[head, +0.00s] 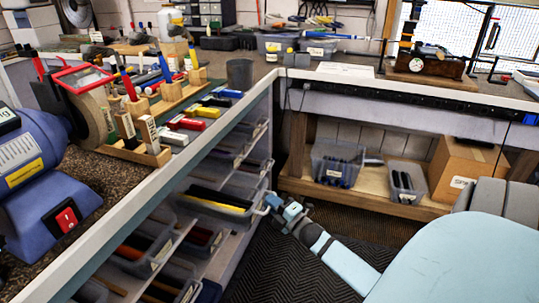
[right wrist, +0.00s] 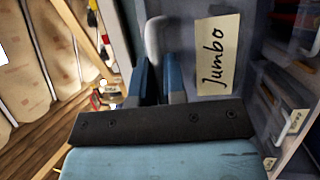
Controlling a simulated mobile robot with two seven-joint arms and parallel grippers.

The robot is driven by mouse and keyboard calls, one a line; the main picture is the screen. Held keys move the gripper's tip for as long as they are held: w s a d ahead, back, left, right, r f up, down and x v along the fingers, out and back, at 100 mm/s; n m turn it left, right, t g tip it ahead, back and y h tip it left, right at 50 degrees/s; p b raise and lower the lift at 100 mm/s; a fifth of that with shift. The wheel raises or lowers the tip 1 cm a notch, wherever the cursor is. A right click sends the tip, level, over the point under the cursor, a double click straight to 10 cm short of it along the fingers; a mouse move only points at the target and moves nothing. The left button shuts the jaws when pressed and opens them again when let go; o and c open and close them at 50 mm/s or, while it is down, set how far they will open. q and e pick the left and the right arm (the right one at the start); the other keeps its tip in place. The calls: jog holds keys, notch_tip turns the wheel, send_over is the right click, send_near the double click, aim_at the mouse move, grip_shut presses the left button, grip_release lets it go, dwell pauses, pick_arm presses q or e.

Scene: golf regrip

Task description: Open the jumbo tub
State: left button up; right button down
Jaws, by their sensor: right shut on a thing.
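The jumbo tub (head: 246,220) is a grey translucent bin on the shelves under the left bench, with black and yellow grips inside. In the right wrist view its front wall carries a cream label (right wrist: 218,55) reading "Jumbo". A pale, rounded handle (right wrist: 153,38) stands out beside the label. My right gripper (head: 268,204) is at the tub's front, its arm reaching in from the lower right. In the right wrist view the blue fingers (right wrist: 150,82) are shut on the handle, partly hiding it. My left gripper is not in view.
Other grey tubs (head: 143,250) with grips fill the shelves above and below. A blue grinder (head: 35,160) and tools crowd the bench top. A cardboard box (head: 467,170) and two bins (head: 338,165) stand on the low right shelf. Dark matting (head: 280,262) on the floor is clear.

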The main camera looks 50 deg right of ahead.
jog(key=c, duration=1.2)
grip_release()
pick_arm(q)
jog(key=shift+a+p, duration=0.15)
jog(key=shift+p, duration=0.6)
pick_arm(e)
jog(key=s, duration=0.4)
jog(key=s+f, duration=0.1)
jog(key=s, duration=0.4)
jog(key=s+f, duration=0.1)
jog(key=s, duration=0.3)
jog(key=shift+s+f, duration=0.25)
jog(key=shift+s, duration=0.05)
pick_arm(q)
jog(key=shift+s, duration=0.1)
